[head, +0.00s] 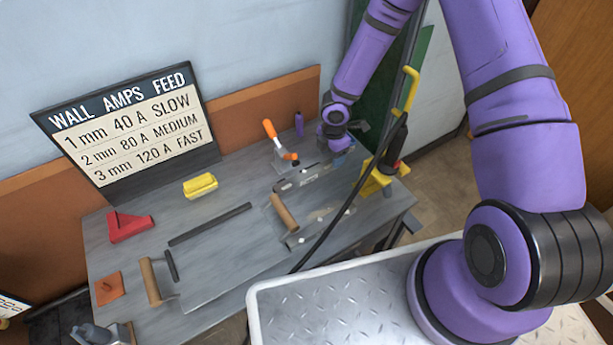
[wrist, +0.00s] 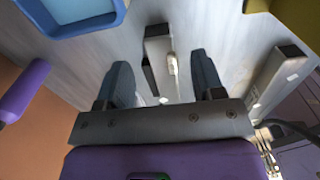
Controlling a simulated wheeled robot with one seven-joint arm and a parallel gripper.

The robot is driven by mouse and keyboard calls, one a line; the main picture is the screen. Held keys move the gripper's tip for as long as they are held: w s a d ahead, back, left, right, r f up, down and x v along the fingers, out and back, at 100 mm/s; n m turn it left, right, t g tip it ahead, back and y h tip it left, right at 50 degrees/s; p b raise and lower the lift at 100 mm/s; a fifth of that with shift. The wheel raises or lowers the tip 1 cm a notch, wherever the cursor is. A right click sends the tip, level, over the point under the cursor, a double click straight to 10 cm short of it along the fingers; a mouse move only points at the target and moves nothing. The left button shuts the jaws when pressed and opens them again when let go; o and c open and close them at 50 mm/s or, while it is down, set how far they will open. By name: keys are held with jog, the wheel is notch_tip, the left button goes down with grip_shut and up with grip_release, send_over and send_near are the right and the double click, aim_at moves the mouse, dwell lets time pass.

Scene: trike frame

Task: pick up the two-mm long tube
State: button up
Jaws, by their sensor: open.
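My gripper (wrist: 162,82) is open in the wrist view, with its two dark fingers apart. A grey square tube (wrist: 157,48) with a dark end lies between and beyond the fingertips, with a pale metal piece beside it. A second grey tube (wrist: 273,85) with a dark end and a small white label lies to the right, outside the fingers. I cannot read any wall thickness, so I cannot tell which is the two-mm long tube. In the head view my gripper (head: 338,142) is low at the back right of the workbench, its fingers partly hidden.
The grey workbench (head: 215,270) holds a red angled piece (head: 128,227), a yellow block (head: 200,186), dark bars (head: 210,224) and an orange-handled clamp (head: 270,130). A blue tray (wrist: 75,15) and a purple cylinder (wrist: 25,88) are near the gripper. A wall sign (head: 130,125) lists thicknesses.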

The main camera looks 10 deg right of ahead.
aim_at(331, 161)
notch_tip(331, 161, down, 3)
jog(key=shift+d+f, duration=0.1)
jog(key=shift+f, duration=0.05)
grip_shut()
dwell(0.4)
